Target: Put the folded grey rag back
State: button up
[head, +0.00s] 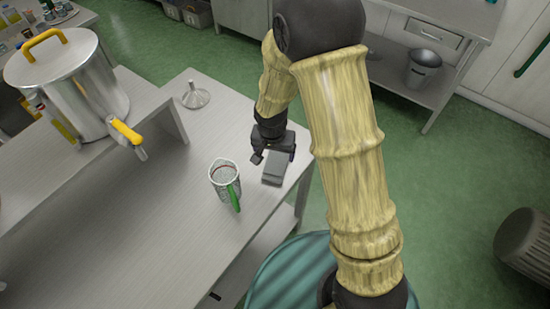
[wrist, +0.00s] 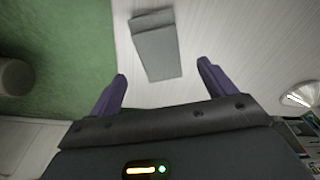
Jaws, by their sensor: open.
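The folded grey rag (head: 279,166) lies flat on the metal table near its right edge. In the wrist view the rag (wrist: 157,52) lies ahead of and between my fingers, with a narrower folded strip at its far end. My gripper (head: 272,152) is just behind the rag in the head view, low over the table. In the wrist view my gripper (wrist: 162,84) is open, its two purple fingers apart with nothing between the tips. I cannot tell the exact height of the fingers above the table.
A clear measuring jug (head: 224,182) with a green handle stands left of the rag. A metal funnel (head: 195,96) stands at the table's far end. A steel drum with a yellow-handled tap (head: 84,88) stands on the raised shelf at left. The table's front left is bare.

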jog(key=shift+s+r, duration=0.2)
jog(key=shift+r, duration=0.95)
jog(key=shift+s+r, duration=0.2)
jog(key=shift+r, duration=0.95)
jog(key=s+d+r+n, duration=0.1)
jog(key=s+d+r, duration=0.3)
jog(key=d, duration=0.3)
jog(key=s+d+r+n, duration=0.2)
jog(key=s+d+r, duration=0.2)
jog(key=s+d, duration=0.2)
jog(key=shift+s+d+t, duration=0.15)
jog(key=shift+d+t, duration=0.25)
jog(key=shift+d, duration=0.1)
jog(key=shift+r, duration=0.1)
jog(key=shift+c, duration=0.4)
